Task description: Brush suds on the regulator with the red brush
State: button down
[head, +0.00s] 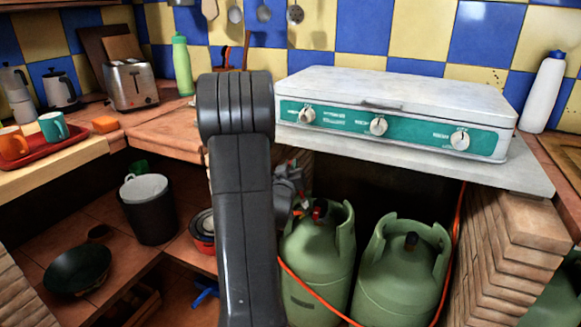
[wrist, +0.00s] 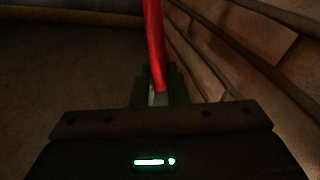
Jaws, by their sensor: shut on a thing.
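In the wrist view a red handle, which I take for the red brush (wrist: 154,45), stands between the fingers of my gripper (wrist: 158,88). My gripper is shut on it. The brush's bristles cannot be made out. In the head view my dark arm covers the middle, and a grey part of my wrist shows at its right, close to the top of the left green gas bottle (head: 315,262). A small red and dark fitting (head: 319,212) sits in that bottle's collar; whether it is the regulator I cannot tell. No suds can be made out.
A second green bottle (head: 400,275) stands to the right. An orange hose (head: 462,215) loops around the bottles. The white stove (head: 395,90) sits on the counter slab above. A brick pillar (head: 490,250) bounds the space at right. A black bin (head: 148,215) stands at left.

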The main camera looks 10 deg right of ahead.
jog(key=shift+f, duration=0.25)
jog(key=shift+w+d+b, duration=0.1)
jog(key=shift+w+b, duration=0.1)
jog(key=shift+b, duration=0.3)
jog(key=shift+s, duration=0.15)
jog(key=shift+s+a+b, duration=0.2)
jog(key=shift+a+b, duration=0.05)
jog(key=shift+b, duration=0.15)
jog(key=shift+w+d+f, duration=0.1)
jog(key=shift+w+d, duration=0.15)
jog(key=shift+w, duration=0.05)
jog(key=shift+s+b, duration=0.1)
jog(key=shift+b, duration=0.3)
